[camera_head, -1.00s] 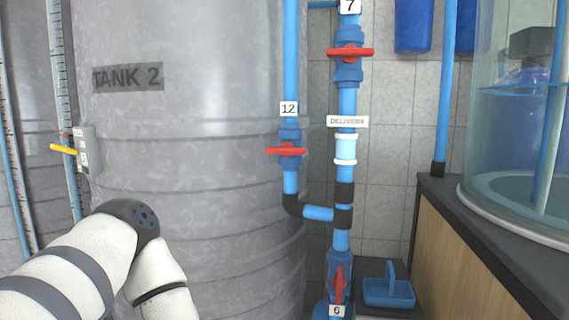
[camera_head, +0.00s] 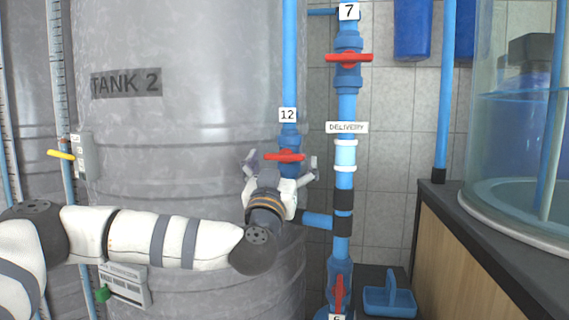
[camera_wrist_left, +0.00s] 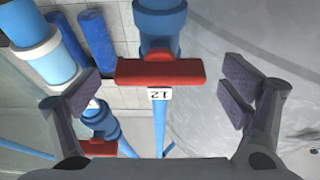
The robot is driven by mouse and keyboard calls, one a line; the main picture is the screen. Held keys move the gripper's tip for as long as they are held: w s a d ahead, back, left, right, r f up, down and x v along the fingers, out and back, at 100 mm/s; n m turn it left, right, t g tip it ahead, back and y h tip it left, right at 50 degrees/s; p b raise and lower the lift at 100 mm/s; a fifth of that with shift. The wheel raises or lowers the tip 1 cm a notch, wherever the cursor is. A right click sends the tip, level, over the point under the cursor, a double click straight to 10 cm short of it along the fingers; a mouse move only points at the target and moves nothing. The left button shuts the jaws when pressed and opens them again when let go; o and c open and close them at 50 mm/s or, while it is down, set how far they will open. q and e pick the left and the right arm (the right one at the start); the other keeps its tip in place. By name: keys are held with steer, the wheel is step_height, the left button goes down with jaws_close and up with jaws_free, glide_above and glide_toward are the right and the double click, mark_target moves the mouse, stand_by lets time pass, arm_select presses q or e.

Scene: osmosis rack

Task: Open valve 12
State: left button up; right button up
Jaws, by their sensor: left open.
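Valve 12's red handle (camera_head: 284,156) lies crosswise on its blue vertical pipe, below the white label 12 (camera_head: 287,115). My left gripper (camera_head: 280,163) is open, with one finger on each side of the handle in the head view. In the left wrist view the red handle (camera_wrist_left: 160,72) shows crosswise between the spread fingers of the left gripper (camera_wrist_left: 165,90), apart from both fingertips. The label 12 (camera_wrist_left: 160,94) shows upside down there. The gripper body hides the pipe elbow below the valve. My right gripper is not in view.
Valve 7 (camera_head: 349,58) and a lower red-handled valve (camera_head: 339,292) are on the delivery pipe to the right. Tank 2 (camera_head: 200,100) stands behind the arm. A dark-topped counter (camera_head: 470,215) with a glass tank is at the right.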

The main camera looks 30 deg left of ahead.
arm_select(q)
steer(key=shift+w+r, duration=0.2)
steer(key=c, duration=1.1)
steer(key=shift+c, duration=0.2)
